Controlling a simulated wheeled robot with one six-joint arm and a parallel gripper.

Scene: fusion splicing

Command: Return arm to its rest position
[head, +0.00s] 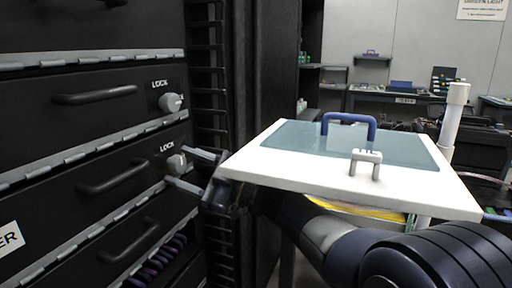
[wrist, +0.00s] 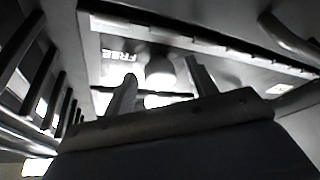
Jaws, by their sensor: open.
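My gripper (head: 178,167) is open at the front of a black drawer cabinet (head: 60,122). Its two grey fingers point left at the lower lock knob (head: 173,161), which sits beside the word LOCK. In the wrist view my gripper (wrist: 160,70) shows its fingers on either side of the round knob (wrist: 160,76), with the word FREE to the left. I cannot tell how far the fingertips are from the knob. My arm (head: 335,238) reaches in from the lower right, partly hidden under a white tabletop.
The white tabletop (head: 240,167) with a blue-grey panel and handles stands over my forearm. A second knob (head: 170,102) is on the drawer above. Drawer handles (head: 115,177) stick out nearby. A dark slatted rack (head: 208,95) is behind my gripper. A white post (head: 452,115) rises at right.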

